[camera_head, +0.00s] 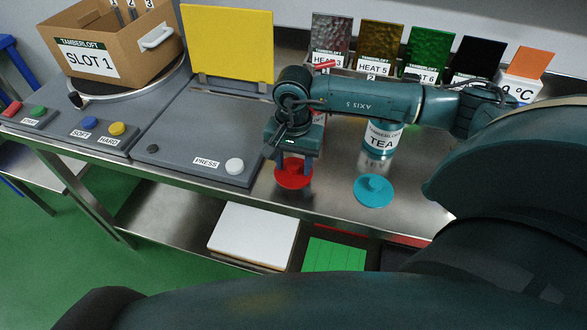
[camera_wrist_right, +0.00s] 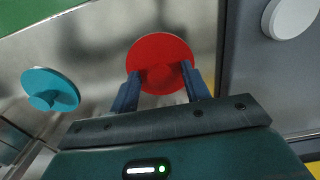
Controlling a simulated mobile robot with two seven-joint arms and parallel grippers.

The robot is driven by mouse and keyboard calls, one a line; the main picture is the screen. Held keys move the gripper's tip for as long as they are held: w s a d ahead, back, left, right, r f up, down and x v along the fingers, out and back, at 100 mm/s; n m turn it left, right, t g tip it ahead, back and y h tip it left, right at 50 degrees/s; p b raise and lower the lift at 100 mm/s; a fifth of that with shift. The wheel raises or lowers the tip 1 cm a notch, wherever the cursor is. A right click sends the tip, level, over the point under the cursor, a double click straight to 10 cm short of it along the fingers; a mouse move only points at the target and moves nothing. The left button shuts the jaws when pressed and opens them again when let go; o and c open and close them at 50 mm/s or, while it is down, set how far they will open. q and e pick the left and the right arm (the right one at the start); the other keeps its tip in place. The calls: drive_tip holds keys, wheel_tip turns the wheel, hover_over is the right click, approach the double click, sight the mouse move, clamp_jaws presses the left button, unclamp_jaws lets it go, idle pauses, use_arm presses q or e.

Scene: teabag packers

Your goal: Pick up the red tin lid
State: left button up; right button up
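The red tin lid (camera_head: 293,177) lies flat on the steel table, just right of the press panel. In the right wrist view the red lid (camera_wrist_right: 158,50) fills the space ahead of the fingers, with its knob (camera_wrist_right: 166,76) between them. My right gripper (camera_head: 294,160) points down over the lid. In the wrist view the right gripper (camera_wrist_right: 162,88) is open, one finger on each side of the knob with gaps visible. Whether the fingertips touch the lid I cannot tell. My left gripper is not in view.
A teal lid (camera_head: 373,190) lies to the right. A TEA tin (camera_head: 381,140) stands behind it, below my right forearm. The press panel (camera_head: 195,145) with its white button (camera_head: 234,166) is at left. Heat-label swatches (camera_head: 380,45) line the back. The table's front edge is close.

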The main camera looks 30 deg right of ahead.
drive_tip(key=c, duration=0.9)
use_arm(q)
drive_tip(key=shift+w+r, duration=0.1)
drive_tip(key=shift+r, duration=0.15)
use_arm(e)
drive_tip(key=shift+c, duration=0.2)
drive_tip(key=shift+r, duration=0.15)
